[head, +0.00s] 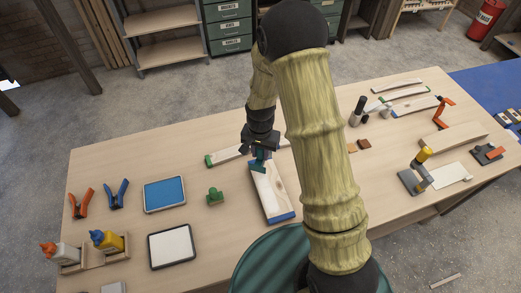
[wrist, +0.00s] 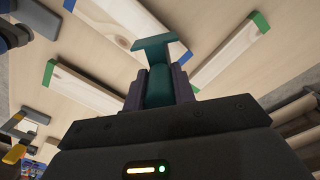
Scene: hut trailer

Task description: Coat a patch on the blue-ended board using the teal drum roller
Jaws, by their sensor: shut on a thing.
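The blue-ended board (head: 264,185) lies on the bench below my gripper, its near blue end toward the front edge. It also shows in the wrist view (wrist: 135,17), running behind the tool. My gripper (head: 262,146) is shut on the teal drum roller (head: 258,163), over the board's far end. In the wrist view the roller (wrist: 157,84) stands upright between the jaws, its wider head in front of the board. I cannot tell whether the head touches the wood. A blue tray (head: 165,194) and a white tray (head: 171,247) lie to the left.
A green-ended board (head: 228,154) lies close behind the blue-ended one. A small green tool (head: 214,196) stands left of it. Clamps (head: 413,178) and more boards (head: 410,92) are at the right.

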